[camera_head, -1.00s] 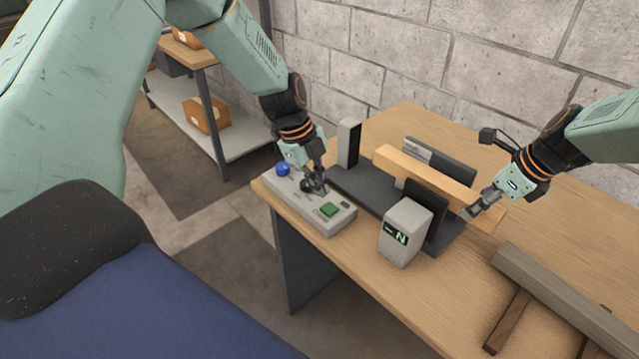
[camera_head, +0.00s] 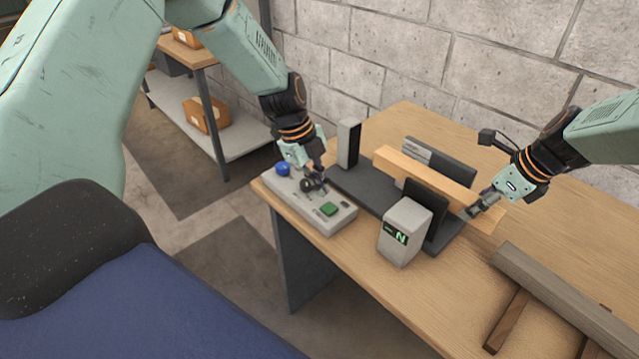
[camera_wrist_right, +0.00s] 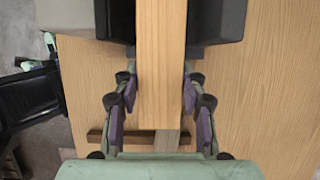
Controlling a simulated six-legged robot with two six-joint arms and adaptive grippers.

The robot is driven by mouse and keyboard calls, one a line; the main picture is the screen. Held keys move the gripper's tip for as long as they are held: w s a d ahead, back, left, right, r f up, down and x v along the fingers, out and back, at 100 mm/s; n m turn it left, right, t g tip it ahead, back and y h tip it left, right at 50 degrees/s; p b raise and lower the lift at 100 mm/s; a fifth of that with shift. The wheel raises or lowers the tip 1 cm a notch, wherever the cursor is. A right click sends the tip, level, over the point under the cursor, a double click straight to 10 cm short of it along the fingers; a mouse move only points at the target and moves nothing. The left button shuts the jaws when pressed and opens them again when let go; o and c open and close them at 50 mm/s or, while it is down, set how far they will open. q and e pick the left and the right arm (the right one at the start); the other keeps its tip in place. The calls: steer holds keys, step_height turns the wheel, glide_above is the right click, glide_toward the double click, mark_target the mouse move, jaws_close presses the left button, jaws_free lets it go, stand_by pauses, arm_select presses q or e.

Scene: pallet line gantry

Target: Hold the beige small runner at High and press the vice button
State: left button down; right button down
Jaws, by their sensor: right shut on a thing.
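The beige small runner (camera_head: 425,176) is a long pale wooden bar lying between the dark jaws of the vice (camera_head: 362,192). My right gripper (camera_head: 477,209) is shut on the runner's near right end. In the right wrist view the runner (camera_wrist_right: 160,70) runs straight between the two purple-padded fingers (camera_wrist_right: 160,100). The grey control box (camera_head: 335,223) carries a blue knob (camera_head: 283,169), a dark round control under my left gripper and a green button (camera_head: 328,209). My left gripper (camera_head: 314,183) is down at the dark control, partly hiding it. Its finger opening is unclear.
A grey display unit (camera_head: 405,232) beside the vice shows a green "N". A grey-brown beam (camera_head: 560,296) lies on supports at the right of the table. A shelf with orange boxes (camera_head: 206,115) stands back left. The table's right rear is clear.

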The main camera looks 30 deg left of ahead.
mark_target(329, 207)
steer(key=shift+w+d, duration=0.2)
steer(key=shift+w, duration=0.7)
stand_by(1.5)
arm_select(q)
steer(key=shift+x, duration=1.9)
